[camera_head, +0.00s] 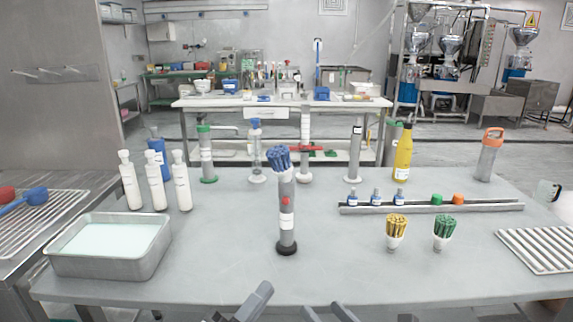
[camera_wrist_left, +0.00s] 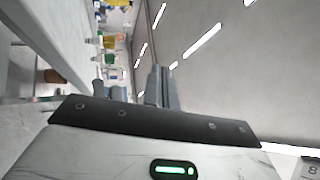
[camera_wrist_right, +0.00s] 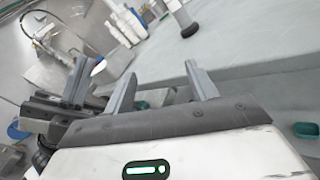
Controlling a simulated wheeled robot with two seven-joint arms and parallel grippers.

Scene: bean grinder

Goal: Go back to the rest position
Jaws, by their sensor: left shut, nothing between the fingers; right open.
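My left gripper (camera_head: 257,297) shows at the bottom edge of the head view, just in front of the table. Its fingers are together and empty in the left wrist view (camera_wrist_left: 161,86). My right gripper (camera_head: 328,312) is partly cut off at the bottom edge, to the right of the left one. In the right wrist view (camera_wrist_right: 162,80) its two fingers are apart with nothing held between them. Dark arm or gripper parts show beside its left finger. Both grippers are clear of the things on the table.
A grey cylinder (camera_head: 286,210) with a blue bristly top stands mid-table. A metal tray (camera_head: 152,255) and white bottles (camera_head: 156,185) stand left. Yellow (camera_head: 396,232) and green (camera_head: 444,233) brushes and a rack (camera_head: 430,208) are right. The front table strip is bare.

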